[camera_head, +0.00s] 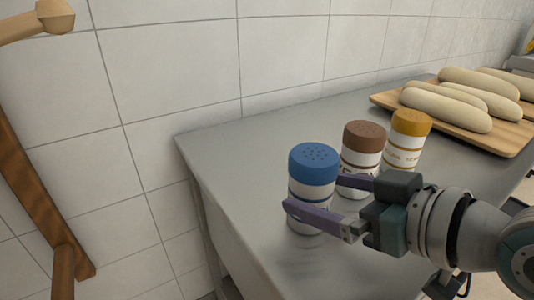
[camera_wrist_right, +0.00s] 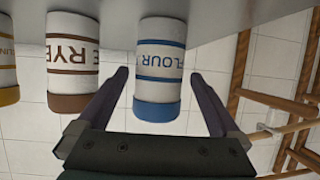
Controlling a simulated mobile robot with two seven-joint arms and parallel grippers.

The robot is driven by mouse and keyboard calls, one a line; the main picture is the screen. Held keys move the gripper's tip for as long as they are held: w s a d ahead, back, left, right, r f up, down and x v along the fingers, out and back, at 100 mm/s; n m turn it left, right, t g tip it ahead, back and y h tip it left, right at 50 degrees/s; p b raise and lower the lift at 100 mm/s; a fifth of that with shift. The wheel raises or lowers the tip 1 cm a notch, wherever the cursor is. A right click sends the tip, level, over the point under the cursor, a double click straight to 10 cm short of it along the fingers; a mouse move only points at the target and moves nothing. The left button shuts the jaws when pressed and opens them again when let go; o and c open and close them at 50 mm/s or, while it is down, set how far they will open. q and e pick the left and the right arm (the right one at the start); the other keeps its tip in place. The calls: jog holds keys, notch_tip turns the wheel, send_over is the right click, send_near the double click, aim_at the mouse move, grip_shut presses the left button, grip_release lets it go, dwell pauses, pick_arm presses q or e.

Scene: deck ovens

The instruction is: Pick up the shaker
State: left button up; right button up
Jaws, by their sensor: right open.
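Three shakers stand upright in a row on the steel table. The nearest is a white shaker with a blue lid and blue bands (camera_head: 312,170); in the right wrist view it appears upside down with the word FLOUR (camera_wrist_right: 160,65). Beside it stand a brown-lidded shaker (camera_head: 362,145), marked RYE in the wrist view (camera_wrist_right: 72,60), and a yellow-lidded shaker (camera_head: 407,138). My right gripper (camera_head: 313,192) is open, with its purple fingers on either side of the blue-lidded shaker. In the wrist view (camera_wrist_right: 159,74) gaps show on both sides of it. My left gripper is out of view.
A wooden board (camera_head: 505,145) with several pale loaves (camera_head: 448,108) lies at the right of the steel table (camera_head: 235,150). A tiled wall (camera_head: 180,70) runs behind. A wooden frame (camera_head: 40,190) stands at the left. The table's left corner is clear.

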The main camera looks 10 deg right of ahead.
jog(key=x, duration=0.3)
jog(key=shift+w+b, duration=0.2)
jog(key=shift+b, duration=0.1)
jog(key=shift+c, duration=0.4)
jog(key=c, duration=1.3)
jog(key=shift+c, duration=0.6)
jog(key=shift+r, duration=0.1)
